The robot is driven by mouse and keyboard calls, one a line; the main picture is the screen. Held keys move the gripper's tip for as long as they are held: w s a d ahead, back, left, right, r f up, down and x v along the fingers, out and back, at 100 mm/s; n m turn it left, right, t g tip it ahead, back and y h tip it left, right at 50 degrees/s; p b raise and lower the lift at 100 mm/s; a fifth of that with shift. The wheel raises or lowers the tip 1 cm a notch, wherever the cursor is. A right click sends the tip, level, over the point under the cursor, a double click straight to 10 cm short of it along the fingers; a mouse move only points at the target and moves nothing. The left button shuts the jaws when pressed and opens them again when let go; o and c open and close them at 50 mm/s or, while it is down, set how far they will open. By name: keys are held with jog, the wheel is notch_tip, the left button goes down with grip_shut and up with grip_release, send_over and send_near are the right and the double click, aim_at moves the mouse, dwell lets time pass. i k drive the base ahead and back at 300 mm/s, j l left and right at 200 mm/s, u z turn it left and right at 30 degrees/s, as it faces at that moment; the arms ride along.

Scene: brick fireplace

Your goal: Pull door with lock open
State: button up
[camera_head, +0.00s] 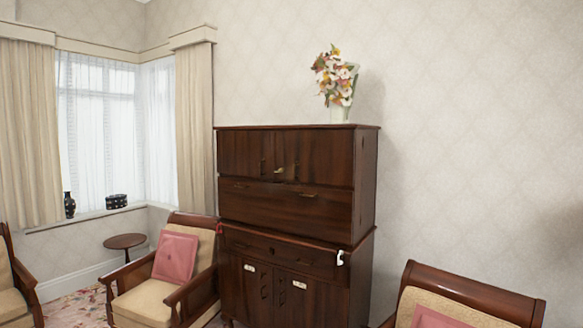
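A dark brown wooden cabinet (296,225) stands against the wall in the middle of the view. Its upper part has a row of doors (240,155) that look shut, with small dark handles. A small brass-coloured piece (278,171), possibly a lock or key, sits near the middle of this row. The lower doors (262,292) also look shut and carry two small white tags (250,268) near their tops. I cannot tell for certain which door has the lock. My gripper is not in view.
An armchair with a pink cushion (175,257) stands close at the cabinet's left. Another chair (465,296) is at the lower right. A vase of flowers (338,80) stands on the cabinet. A small white object (340,258) is at its right edge.

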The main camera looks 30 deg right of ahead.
aim_at(327, 157)
jog(key=i+l+z, duration=0.1)
jog(key=i, duration=1.1)
jog(key=i+z, duration=0.1)
jog(key=i, duration=1.1)
jog(key=i+j+z, duration=0.1)
jog(key=i, duration=1.1)
